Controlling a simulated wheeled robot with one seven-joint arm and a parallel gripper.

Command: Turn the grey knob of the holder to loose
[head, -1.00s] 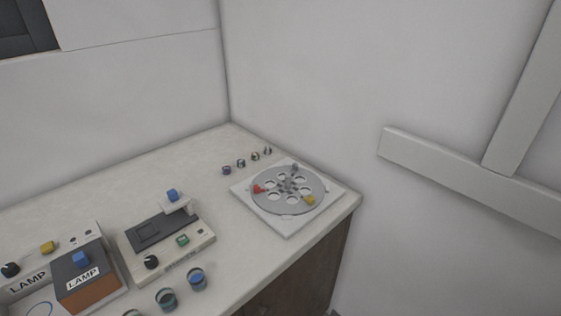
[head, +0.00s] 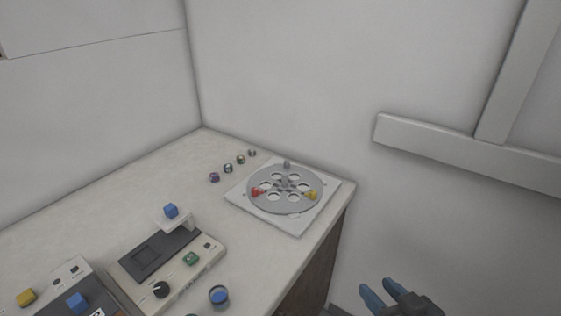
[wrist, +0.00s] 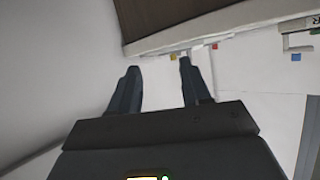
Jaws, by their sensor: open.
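The holder (head: 233,194) is a white square plate with a grey round disc (head: 264,206) that has several holes. It sits at the counter's right corner. The grey knob (head: 287,164) is small and stands at the disc's far edge. A red knob (head: 257,192) is at the disc's left and a yellow knob (head: 313,195) at its right. My gripper (head: 384,292) is at the bottom right of the head view, off the counter's edge and well apart from the holder. In the wrist view its fingers (wrist: 159,67) are spread and empty. I cannot make out the grey knob there.
A device with a blue block (head: 171,211) and a black dial stands to the left. A blue-topped cup (head: 219,295) is at the front edge. White walls and a rail (head: 440,146) bound the right side.

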